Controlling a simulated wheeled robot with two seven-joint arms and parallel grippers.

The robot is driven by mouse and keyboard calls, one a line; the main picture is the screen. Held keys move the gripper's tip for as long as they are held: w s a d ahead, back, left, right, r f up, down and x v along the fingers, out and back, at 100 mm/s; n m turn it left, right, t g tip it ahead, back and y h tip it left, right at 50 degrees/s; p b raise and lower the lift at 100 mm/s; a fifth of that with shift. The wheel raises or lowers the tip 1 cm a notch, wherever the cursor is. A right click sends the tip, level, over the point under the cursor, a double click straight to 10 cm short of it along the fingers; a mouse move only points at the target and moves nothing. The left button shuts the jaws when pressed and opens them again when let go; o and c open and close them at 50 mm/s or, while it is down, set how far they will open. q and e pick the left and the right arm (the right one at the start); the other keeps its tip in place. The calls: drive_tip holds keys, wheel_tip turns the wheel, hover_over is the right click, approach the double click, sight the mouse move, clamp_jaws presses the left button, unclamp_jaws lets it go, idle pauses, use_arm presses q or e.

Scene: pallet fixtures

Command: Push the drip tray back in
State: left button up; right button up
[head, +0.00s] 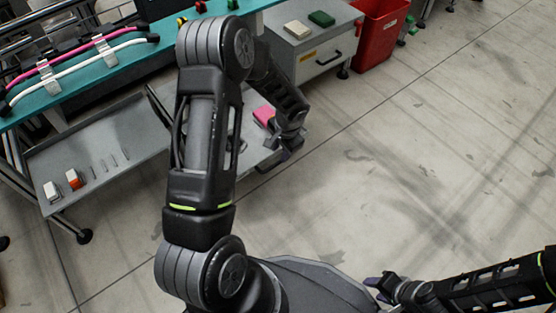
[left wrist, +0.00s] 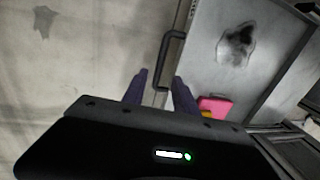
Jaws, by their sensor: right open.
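The drip tray (head: 252,150) is a shallow grey metal tray at the bench's right end, partly hidden behind my left arm in the head view. The left wrist view shows its grey floor (left wrist: 262,75) with a dark stain, and a dark bar handle (left wrist: 174,50) on its front edge. My left gripper (head: 290,150) is at that front edge. In the left wrist view its two fingers (left wrist: 160,77) are apart, with the handle's lower end between the tips; contact cannot be told. My right gripper (head: 378,284) is open and empty over the floor at lower right.
A pink block (head: 264,115) lies in the tray. A teal bench top (head: 75,82) with hoses stands above a grey shelf (head: 115,150). A grey drawer cabinet (head: 325,62) and a red bin (head: 382,32) stand behind. The floor at right is clear.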

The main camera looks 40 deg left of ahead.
sight(277, 162)
use_arm(q)
drive_tip(key=f, duration=0.1)
drive_tip(key=f+b, duration=0.1)
drive_tip(key=f, duration=0.1)
drive_tip(key=a+f+b, duration=0.1)
drive_tip(key=f, duration=0.1)
drive_tip(key=shift+w+f, duration=0.1)
drive_tip(key=shift+f, duration=0.15)
drive_tip(key=shift+w+a+f, duration=0.1)
drive_tip(key=shift+f, duration=0.5)
drive_tip(key=shift+c, duration=0.4)
clamp_jaws()
